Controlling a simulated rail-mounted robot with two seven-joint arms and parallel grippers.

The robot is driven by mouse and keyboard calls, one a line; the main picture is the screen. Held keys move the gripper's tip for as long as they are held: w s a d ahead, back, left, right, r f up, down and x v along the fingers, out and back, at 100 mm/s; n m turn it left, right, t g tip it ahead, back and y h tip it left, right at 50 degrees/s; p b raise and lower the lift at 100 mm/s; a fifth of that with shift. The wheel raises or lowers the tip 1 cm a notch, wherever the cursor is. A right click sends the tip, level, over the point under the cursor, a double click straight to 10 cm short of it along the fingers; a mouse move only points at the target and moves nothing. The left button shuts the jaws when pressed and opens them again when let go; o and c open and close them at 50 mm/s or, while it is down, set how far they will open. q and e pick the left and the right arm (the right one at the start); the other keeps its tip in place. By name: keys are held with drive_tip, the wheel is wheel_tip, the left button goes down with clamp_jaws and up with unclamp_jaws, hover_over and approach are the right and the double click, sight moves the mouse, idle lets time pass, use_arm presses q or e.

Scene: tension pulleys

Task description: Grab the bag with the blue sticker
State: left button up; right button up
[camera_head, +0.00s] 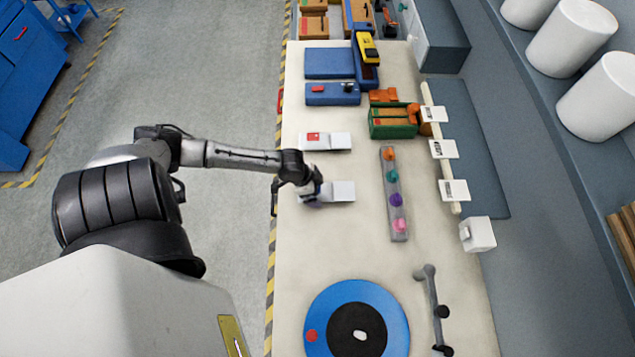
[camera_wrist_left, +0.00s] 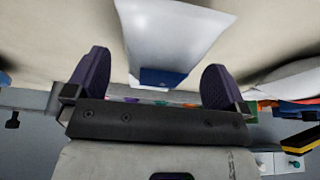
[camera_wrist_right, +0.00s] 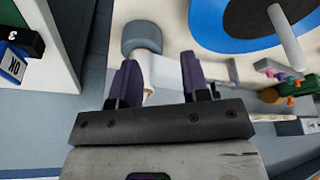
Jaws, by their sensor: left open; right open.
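A white bag (camera_head: 341,191) lies on the table in the head view, with my left gripper (camera_head: 314,192) at its left end. The left wrist view shows this bag (camera_wrist_left: 175,35) with a blue sticker (camera_wrist_left: 163,77) at its near end. The sticker end lies between the spread purple fingers of my left gripper (camera_wrist_left: 155,68), which is open; I cannot tell whether they touch the bag. Another white bag with a red sticker (camera_head: 313,137) lies farther up the table. My right gripper (camera_wrist_right: 159,65) shows only in its wrist view, open, with no bag between its fingers.
A blue disc with a black centre (camera_head: 314,335) lies at the table's near end. A grey bar with black knobs (camera_head: 434,300) is right of it. A tray of coloured pieces (camera_head: 394,180) lies right of the bags. Blue boxes (camera_head: 330,62) stand at the far end.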

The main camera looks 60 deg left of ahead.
use_arm(q)
drive_tip(key=shift+x, duration=1.25)
drive_tip(key=c, duration=1)
